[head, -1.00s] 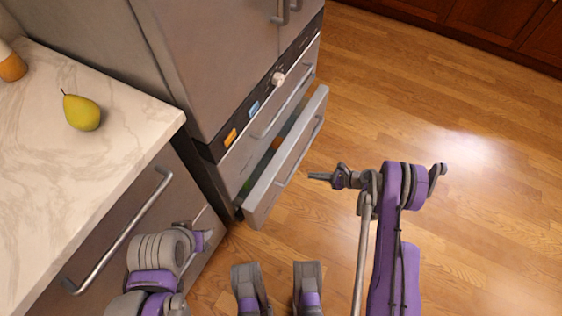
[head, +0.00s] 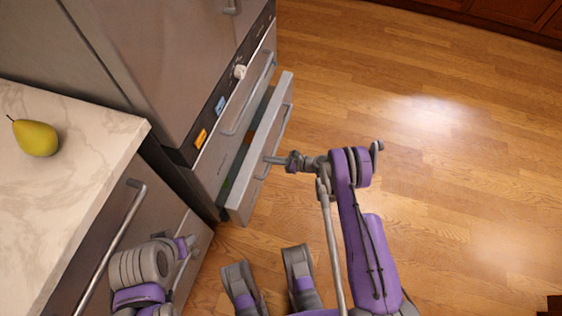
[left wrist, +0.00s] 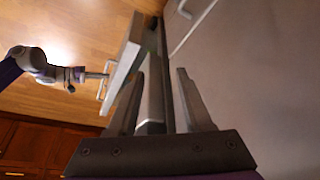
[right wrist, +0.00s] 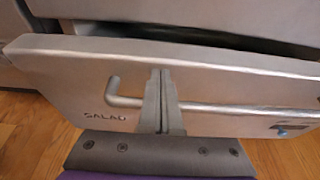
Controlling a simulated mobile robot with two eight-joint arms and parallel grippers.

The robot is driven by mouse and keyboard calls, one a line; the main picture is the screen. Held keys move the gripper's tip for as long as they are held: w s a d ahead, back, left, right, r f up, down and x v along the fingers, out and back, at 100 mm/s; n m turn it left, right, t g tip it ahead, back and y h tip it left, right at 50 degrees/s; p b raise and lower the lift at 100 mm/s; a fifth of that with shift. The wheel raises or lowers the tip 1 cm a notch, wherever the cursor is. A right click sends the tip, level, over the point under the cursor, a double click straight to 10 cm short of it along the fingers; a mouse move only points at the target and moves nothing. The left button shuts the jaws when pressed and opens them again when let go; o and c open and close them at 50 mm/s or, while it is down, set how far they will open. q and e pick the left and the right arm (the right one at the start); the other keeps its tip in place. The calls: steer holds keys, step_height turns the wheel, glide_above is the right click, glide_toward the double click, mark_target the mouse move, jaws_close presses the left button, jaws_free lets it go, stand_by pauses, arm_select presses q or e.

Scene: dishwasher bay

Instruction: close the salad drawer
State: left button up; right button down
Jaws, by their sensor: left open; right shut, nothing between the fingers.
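The salad drawer (head: 243,197) is the low grey drawer of the fridge, pulled partly out, with dark interior showing behind its front. Its front bears the word SALAD in the right wrist view (right wrist: 60,75) and has a bar handle (right wrist: 220,107). My right gripper (head: 268,160) is shut and empty, its tips at the drawer front beside the handle; in the right wrist view its fingers (right wrist: 163,90) overlap the bar, and I cannot tell whether they touch. My left gripper (left wrist: 155,90) is open and empty, low by the counter front; the drawer also shows ahead of it (left wrist: 124,62).
A closed drawer with a handle (head: 240,110) sits above the salad drawer. The counter (head: 95,130) at left holds a yellow pear (head: 36,138), and its cabinet has a long handle (head: 115,240). The wooden floor (head: 430,190) at right is clear.

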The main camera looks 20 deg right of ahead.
arm_select(q)
steer(key=shift+f, duration=0.1)
arm_select(e)
steer(key=shift+w+a, duration=0.4)
steer(key=shift+a, duration=0.1)
steer(key=w+a+b, duration=0.1)
steer(key=a, duration=0.1)
steer(key=w+a+b, duration=0.1)
steer(key=w+a, duration=0.1)
steer(key=a, duration=0.1)
steer(key=w+a+b, duration=0.1)
steer(key=w+a, duration=0.1)
steer(key=shift+a+f+b, duration=0.1)
steer(key=shift+a+b, duration=0.2)
arm_select(q)
steer(key=f, duration=0.3)
steer(key=shift+w+d+f, duration=0.1)
steer(key=shift+w+f, duration=0.15)
steer(key=shift+f, duration=0.15)
arm_select(e)
steer(key=shift+w+a+r, duration=0.15)
steer(key=shift+r, duration=0.05)
arm_select(q)
steer(key=shift+f, duration=0.15)
